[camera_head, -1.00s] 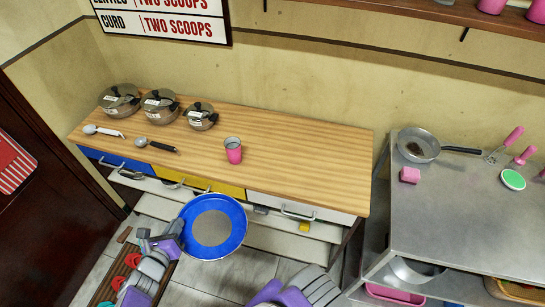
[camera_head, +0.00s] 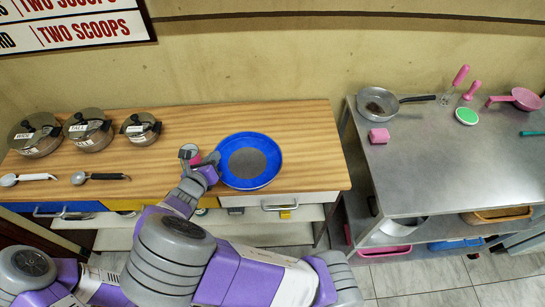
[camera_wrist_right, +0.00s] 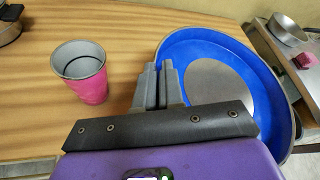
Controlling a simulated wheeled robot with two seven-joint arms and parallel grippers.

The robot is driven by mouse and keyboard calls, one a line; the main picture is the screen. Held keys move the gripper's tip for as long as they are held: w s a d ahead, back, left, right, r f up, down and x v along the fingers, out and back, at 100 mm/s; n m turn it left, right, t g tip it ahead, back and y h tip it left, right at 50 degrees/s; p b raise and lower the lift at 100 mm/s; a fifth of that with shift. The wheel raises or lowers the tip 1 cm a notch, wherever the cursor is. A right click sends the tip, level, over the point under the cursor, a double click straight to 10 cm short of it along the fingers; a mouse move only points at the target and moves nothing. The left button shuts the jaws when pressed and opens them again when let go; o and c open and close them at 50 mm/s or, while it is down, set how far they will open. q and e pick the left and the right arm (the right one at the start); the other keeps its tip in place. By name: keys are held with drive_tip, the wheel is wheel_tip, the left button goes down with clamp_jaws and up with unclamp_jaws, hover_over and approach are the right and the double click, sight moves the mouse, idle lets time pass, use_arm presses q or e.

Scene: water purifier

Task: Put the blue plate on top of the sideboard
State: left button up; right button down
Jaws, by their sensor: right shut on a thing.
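The blue plate (camera_head: 265,177) with a grey centre appears over the right part of the wooden-topped sideboard (camera_head: 310,140), near its front edge. I cannot tell whether it rests on the top or hangs just above it. My right gripper (camera_head: 212,165) is shut on the plate's left rim. In the right wrist view the fingers (camera_wrist_right: 160,85) pinch the rim of the plate (camera_wrist_right: 277,110), and the wooden top (camera_wrist_right: 130,30) lies behind. My left gripper is not in view.
A pink cup (camera_wrist_right: 90,85) stands on the sideboard left of the plate, partly hidden in the head view. Several lidded pots (camera_head: 88,130) and two scoops (camera_head: 100,176) are farther left. A metal table (camera_head: 420,160) stands to the right. The sideboard's back right is clear.

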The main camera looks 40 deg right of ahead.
sight(239, 133)
drive_tip(key=shift+n+t+y, duration=0.7)
drive_tip(key=shift+t, duration=0.1)
drive_tip(key=w+d+b, duration=0.1)
drive_tip(key=d, duration=0.2)
drive_tip(key=w+d+b, duration=0.1)
drive_tip(key=d, duration=0.3)
drive_tip(key=w+d+b, duration=0.1)
drive_tip(key=d, duration=0.2)
drive_tip(key=shift+w+d, duration=0.15)
drive_tip(key=shift+d+b, duration=0.3)
drive_tip(key=shift+b, duration=0.15)
wheel_tip(239, 133, down, 10)
drive_tip(key=b, duration=0.5)
drive_tip(key=shift+w+r, duration=0.1)
drive_tip(key=shift+r, duration=0.05)
drive_tip(key=c, duration=1.3)
unclamp_jaws()
drive_tip(key=shift+o, duration=0.2)
